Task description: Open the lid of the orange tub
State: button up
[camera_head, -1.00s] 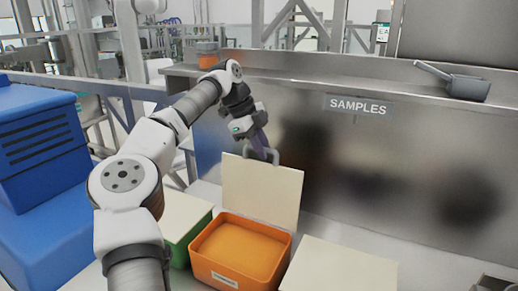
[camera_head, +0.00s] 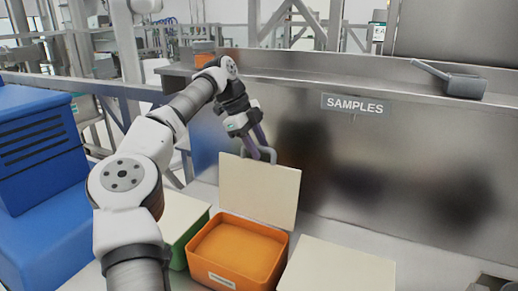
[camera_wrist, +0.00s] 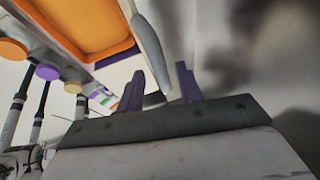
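The orange tub (camera_head: 238,270) sits on the counter with its cream lid (camera_head: 260,192) standing nearly upright at its back edge. Its orange inside shows in the head view, and part of the tub (camera_wrist: 90,28) shows at the upper left of the wrist view. A grey handle (camera_head: 268,156) is at the lid's top edge. My gripper (camera_head: 256,150) is at this handle, its two purple fingers apart. In the wrist view, the handle (camera_wrist: 148,42) reaches down between the open fingers; whether either finger touches it is unclear.
A green tub (camera_head: 182,240) with a cream lid stands left of the orange tub. Another cream lid (camera_head: 340,268) lies flat to its right. A steel wall with a SAMPLES label (camera_head: 355,104) rises behind. A grey scoop (camera_head: 463,85) lies on the ledge.

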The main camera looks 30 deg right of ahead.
jog(key=v, duration=0.6)
jog(key=shift+r, duration=0.2)
jog(key=shift+a, duration=0.1)
